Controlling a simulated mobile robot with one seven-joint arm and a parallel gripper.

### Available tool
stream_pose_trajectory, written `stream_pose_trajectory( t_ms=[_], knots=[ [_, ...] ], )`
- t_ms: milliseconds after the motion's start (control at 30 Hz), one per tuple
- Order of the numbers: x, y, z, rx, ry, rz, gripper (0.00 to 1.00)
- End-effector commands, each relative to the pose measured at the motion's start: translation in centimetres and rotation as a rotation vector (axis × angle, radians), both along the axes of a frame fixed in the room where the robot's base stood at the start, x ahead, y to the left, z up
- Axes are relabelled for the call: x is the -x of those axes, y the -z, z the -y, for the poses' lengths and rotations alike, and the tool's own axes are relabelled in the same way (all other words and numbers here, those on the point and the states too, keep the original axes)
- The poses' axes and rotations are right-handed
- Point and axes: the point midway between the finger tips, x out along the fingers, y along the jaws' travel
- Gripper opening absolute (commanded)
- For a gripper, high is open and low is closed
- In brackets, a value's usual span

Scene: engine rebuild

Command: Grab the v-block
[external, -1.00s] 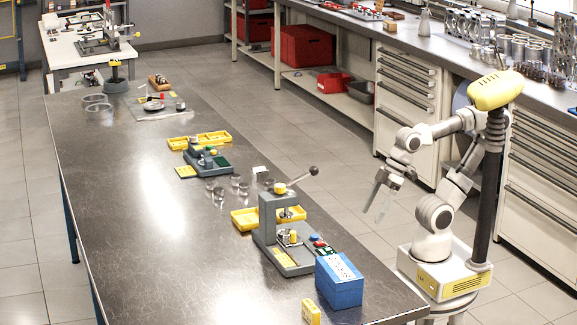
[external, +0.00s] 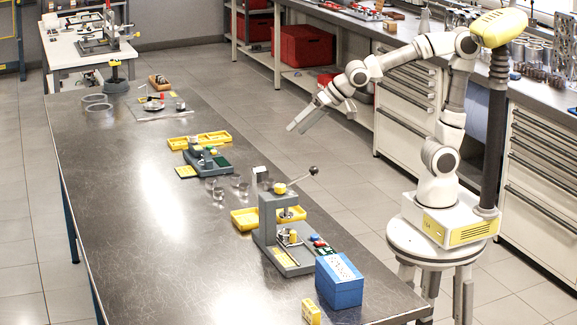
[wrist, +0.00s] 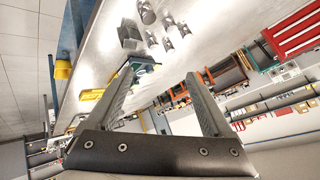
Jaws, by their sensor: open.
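A small grey metal block (external: 261,175), which looks like the v-block, stands on the steel workbench among small metal cylinders. In the wrist view the block (wrist: 130,35) shows a notched shape above and left of the left fingertip. My gripper (external: 297,129) is in the air beyond the bench's right edge, up and to the right of the block in the external view. In the wrist view its two fingers (wrist: 160,74) are spread with nothing between them. The gripper is apart from the block.
Several small metal cylinders (external: 218,192) stand beside the block. A grey lever press (external: 268,222) with yellow trays (external: 245,218) is nearer the camera, next to a blue box (external: 340,282). A small green-based fixture (external: 208,160) is farther back. The bench's left side is clear.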

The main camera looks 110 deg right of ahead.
Motion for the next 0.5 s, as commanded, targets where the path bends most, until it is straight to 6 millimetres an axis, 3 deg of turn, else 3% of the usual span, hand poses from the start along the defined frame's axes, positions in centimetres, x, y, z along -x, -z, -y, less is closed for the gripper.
stream_pose_trajectory(
  t_ms=[33, 100, 233, 400, 500],
  knots=[
    [-1.1, -0.8, 1.6, 0.012, 0.028, 0.024, 0.85],
    [-2.4, -0.3, 3.5, 0.046, 0.035, 0.069, 0.85],
    [-3.3, 0.9, 7.4, 0.164, -0.016, 0.121, 0.85],
    [-1.6, 3.5, 12.5, 0.389, -0.199, 0.112, 0.85],
    [0.1, 5.4, 13.9, 0.485, -0.338, 0.109, 0.85]
  ],
)
